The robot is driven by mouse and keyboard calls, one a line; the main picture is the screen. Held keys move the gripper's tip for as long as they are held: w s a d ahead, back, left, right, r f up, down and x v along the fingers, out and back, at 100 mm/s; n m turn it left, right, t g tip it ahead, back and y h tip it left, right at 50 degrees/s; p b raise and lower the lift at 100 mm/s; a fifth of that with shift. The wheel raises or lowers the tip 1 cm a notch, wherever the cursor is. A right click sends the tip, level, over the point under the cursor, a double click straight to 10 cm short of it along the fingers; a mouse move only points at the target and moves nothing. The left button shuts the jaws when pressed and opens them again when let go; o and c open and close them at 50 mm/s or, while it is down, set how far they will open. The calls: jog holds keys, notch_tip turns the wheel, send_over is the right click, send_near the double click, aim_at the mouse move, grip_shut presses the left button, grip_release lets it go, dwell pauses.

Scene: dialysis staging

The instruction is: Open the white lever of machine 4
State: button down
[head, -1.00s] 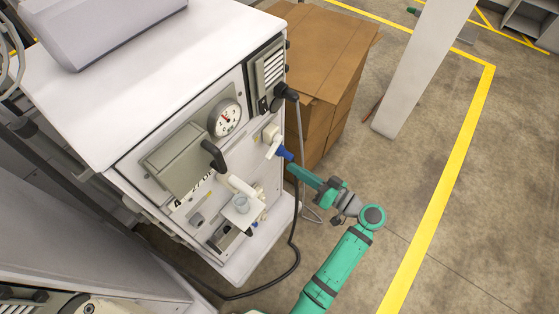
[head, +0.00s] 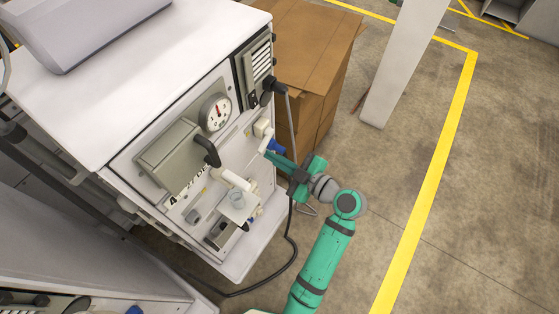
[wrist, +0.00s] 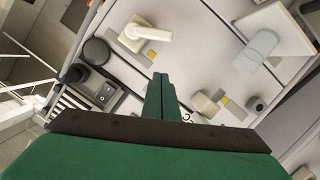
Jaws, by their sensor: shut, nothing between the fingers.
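The machine (head: 130,90) is a white cabinet with a dial and fittings on its front panel; its number is not legible. Contact with the lever does not show. In the head view my gripper (head: 283,160) is at the panel's right side, beside a blue part (head: 275,145).
A black hose (head: 292,250) hangs from the machine past my arm. Cardboard boxes (head: 305,45) stand behind. A white post (head: 405,65) is further right. The floor to the right is clear.

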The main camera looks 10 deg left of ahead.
aim_at(261, 151)
jog(key=w+a+f, duration=0.3)
jog(key=w+f, duration=0.1)
jog(key=shift+a+f, duration=0.3)
jog(key=shift+a, duration=0.1)
jog(key=shift+w+a, duration=0.1)
jog(key=shift+w, duration=0.1)
